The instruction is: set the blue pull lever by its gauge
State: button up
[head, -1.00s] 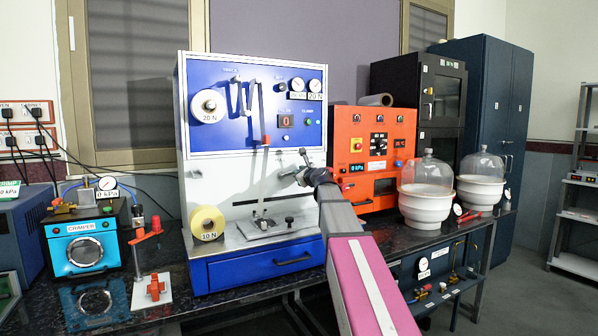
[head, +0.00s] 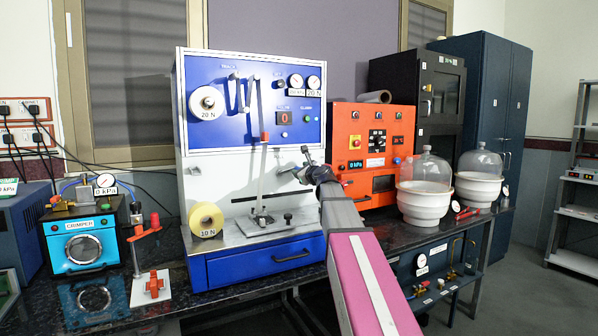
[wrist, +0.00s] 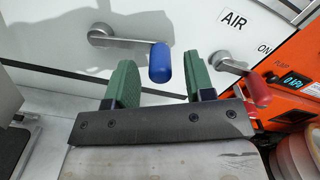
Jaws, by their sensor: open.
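The blue pull lever (wrist: 160,62) shows in the wrist view, a blue grip on a grey metal arm that runs left to a round pivot on a white panel. My gripper (wrist: 162,88) has two green fingers, which stand apart. The blue grip appears in the gap between them, close to the left finger; contact cannot be told. In the head view my gripper (head: 306,168) is small and dark at the front of the blue and white machine, and the blue grip cannot be made out there. Two round gauges (head: 296,81) (head: 314,82) sit on the blue upper panel; their needles are too small to read.
A second lever with a red grip (wrist: 259,90) is right of my right finger, below an AIR label (wrist: 234,19). An orange machine (head: 372,145) stands close on the right. The yellow roll (head: 206,219) is at the machine's lower left.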

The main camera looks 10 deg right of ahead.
jog(key=v, duration=0.8)
jog(key=shift+s, duration=0.25)
